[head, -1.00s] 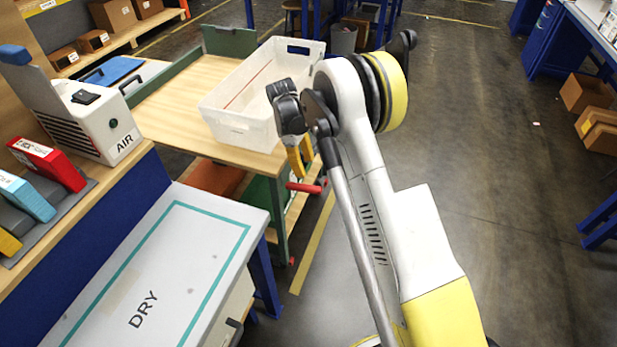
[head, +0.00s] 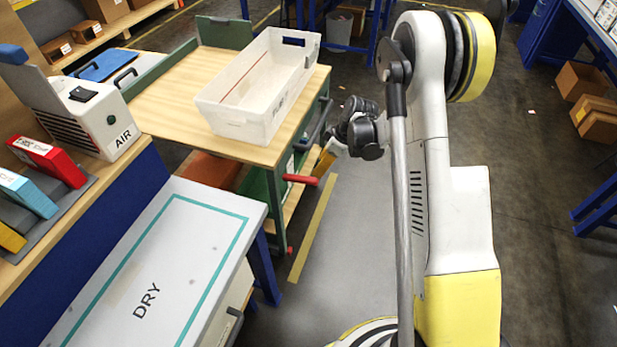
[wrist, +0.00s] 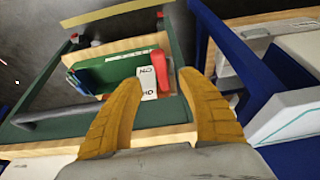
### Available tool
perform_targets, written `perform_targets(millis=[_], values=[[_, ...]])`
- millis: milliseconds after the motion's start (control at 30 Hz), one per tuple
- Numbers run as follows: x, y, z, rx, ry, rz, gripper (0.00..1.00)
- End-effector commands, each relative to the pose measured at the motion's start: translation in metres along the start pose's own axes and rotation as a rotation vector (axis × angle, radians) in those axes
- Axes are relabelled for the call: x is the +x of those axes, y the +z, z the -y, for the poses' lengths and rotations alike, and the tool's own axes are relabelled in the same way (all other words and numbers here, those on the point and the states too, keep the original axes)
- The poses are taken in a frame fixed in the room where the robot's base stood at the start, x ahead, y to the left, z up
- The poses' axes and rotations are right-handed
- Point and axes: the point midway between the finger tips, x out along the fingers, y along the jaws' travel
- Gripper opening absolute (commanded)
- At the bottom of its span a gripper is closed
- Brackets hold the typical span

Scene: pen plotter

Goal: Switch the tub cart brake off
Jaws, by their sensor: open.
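The tub cart (head: 164,105) has a wooden top and a green frame. Its red brake lever (head: 300,180) sticks out from the near right corner. In the wrist view the red lever (wrist: 161,70) lies beside a white label (wrist: 148,82) with partly readable lettering. My gripper (head: 326,160) is just right of the lever in the head view, its yellow fingers partly hidden by the wrist. In the wrist view my gripper (wrist: 158,79) is open and empty, fingers spread, with the lever and label seen between the fingertips. I cannot tell any contact.
A white tub (head: 240,118) stands on the cart top. A grey bench marked DRY (head: 215,285) and its blue leg (head: 263,270) stand close to the cart's near side. The floor right of the cart is open, with a yellow line (head: 313,230).

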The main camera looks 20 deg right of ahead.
Motion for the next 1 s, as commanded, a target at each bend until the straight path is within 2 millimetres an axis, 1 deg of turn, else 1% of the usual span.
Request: perform_targets(millis=[167,300,400,500,600,700,967,1000], values=[[0.031,0.001,0.0,-0.002,0.001,-0.004,0.47],[0.061,0.001,0.0,-0.003,0.001,-0.003,0.47],[0.079,0.001,0.0,-0.002,0.0,-0.002,0.47],[0.093,0.001,0.0,-0.002,0.0,-0.001,0.47],[0.102,0.0,0.0,-0.002,0.0,-0.001,0.47],[0.105,0.0,0.0,-0.001,0.0,-0.001,0.47],[0.105,0.0,0.0,-0.001,0.0,0.0,0.47],[0.105,0.0,0.0,-0.001,0.0,0.0,0.36]])
